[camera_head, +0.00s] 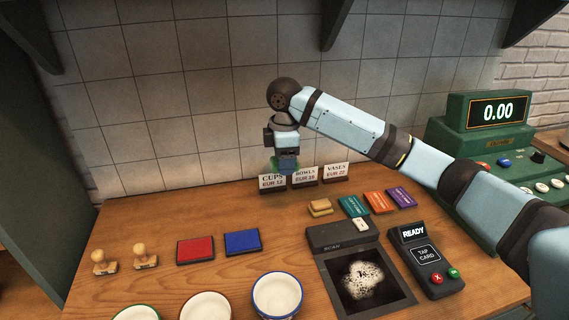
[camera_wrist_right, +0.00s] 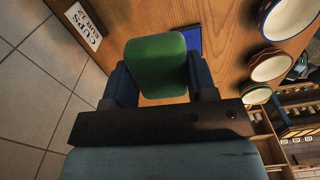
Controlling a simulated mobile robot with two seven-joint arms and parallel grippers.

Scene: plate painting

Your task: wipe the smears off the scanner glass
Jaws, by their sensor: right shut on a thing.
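The scanner (camera_head: 325,236) is a dark unit near the front edge of the table. A whitish, speckled smear (camera_head: 362,281) covers the middle of its black glass (camera_head: 392,292). My right gripper (camera_head: 287,166) is at the back of the table, near the price signs, to the left of and behind the scanner. In the right wrist view, my right gripper (camera_wrist_right: 162,84) is shut on a green rounded block (camera_wrist_right: 157,62); its exact kind is unclear. Only a little green shows beside the fingers in the head view. My left gripper is not in view.
A yellow-brown sponge-like block (camera_head: 320,208) lies behind the scanner, near coloured cards (camera_head: 377,202). A card reader (camera_head: 428,262) stands to the right, with a green till (camera_head: 490,130) beyond. Red (camera_head: 195,250) and blue (camera_head: 242,242) pads, stamps (camera_head: 144,256) and bowls (camera_head: 277,295) are left.

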